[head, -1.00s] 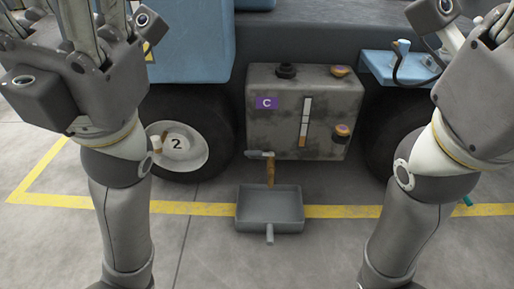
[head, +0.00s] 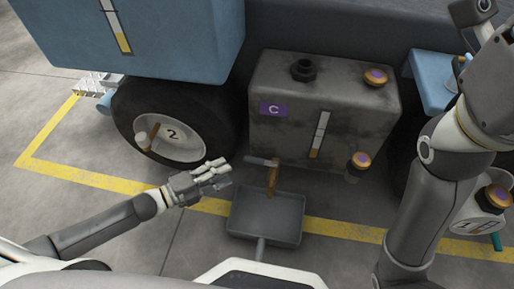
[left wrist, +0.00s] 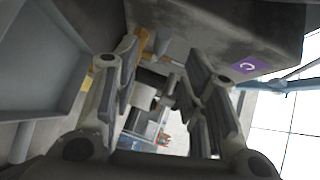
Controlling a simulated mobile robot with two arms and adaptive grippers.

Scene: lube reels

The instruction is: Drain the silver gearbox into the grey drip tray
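The silver gearbox (head: 352,102), a stained grey box with a purple C label, sits between the wheels; its side also shows in the left wrist view (left wrist: 215,25). A tap with a grey lever (head: 261,161) and a brass-coloured body (head: 272,181) hangs at its lower left. I cannot tell whether anything flows. The grey drip tray (head: 265,214) lies on the floor below the tap; its wall fills the left of the wrist view (left wrist: 40,60). My left gripper (head: 222,174) is left of the tap, open and apparently empty. My right gripper (head: 496,50) is partly cut off; its fingers are unclear.
A wheel (head: 172,139) marked 2 stands left of the gearbox, below a blue tank (head: 140,40). A jug-like container (head: 482,215) stands at right. Floor left of the tray is clear.

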